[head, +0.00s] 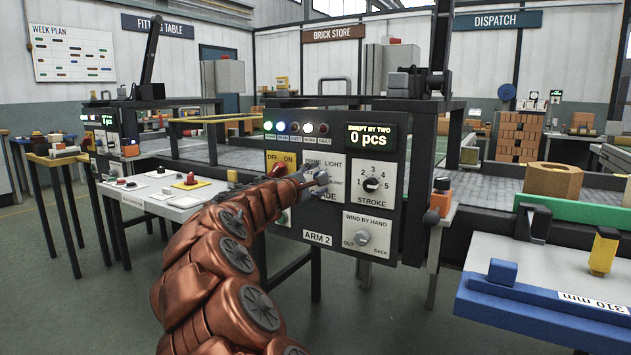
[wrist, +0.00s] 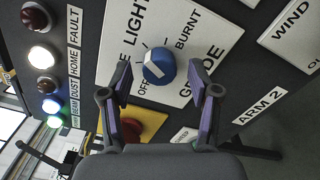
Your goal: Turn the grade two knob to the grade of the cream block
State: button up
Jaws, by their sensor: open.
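The grade knob (wrist: 158,67) is blue with a white bar, on a white plate lettered OFF, LIGHT, BURNT and GRADE in the wrist view. The bar lies slanted; I cannot tell surely which mark it points at. My gripper (wrist: 160,72) is open, one finger on each side of the knob, with gaps visible. In the head view my gripper (head: 318,182) is in front of the ARM 2 panel (head: 397,235) and hides the knob. A small pale yellowish block (head: 469,155) shows behind the panel's right side; I cannot tell whether it is the cream block.
The panel also has a stroke dial (head: 371,184), a wind-by-hand knob (head: 362,237), a red switch on yellow (head: 280,163) and a row of lamps. A large tan hexagonal block (head: 552,180) lies at the right. A blue-edged table (head: 530,310) stands at the front right.

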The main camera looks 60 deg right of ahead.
jog(key=a, duration=1.2)
jog(key=shift+s, duration=0.25)
dwell(0.4)
jog(key=s+a+r+m+g+y+p, duration=0.2)
jog(key=s+a+r+m+y+p, duration=0.35)
jog(key=s+a+p, duration=0.6)
jog(key=s+a+r+y+p, duration=0.1)
jog(key=s+a+y+p, duration=0.3)
jog(key=a+p, duration=0.4)
jog(key=s+a+y+p, duration=0.4)
jog(key=a+p, duration=0.5)
jog(key=a, duration=0.4)
jog(key=s+a+r+y+p, duration=0.1)
jog(key=s+a+y+p, duration=0.3)
jog(key=a, duration=0.7)
jog(key=s+p, duration=0.2)
jog(key=p, duration=0.2)
jog(key=shift+a+r+p, duration=0.3)
jog(key=shift+y, duration=0.25)
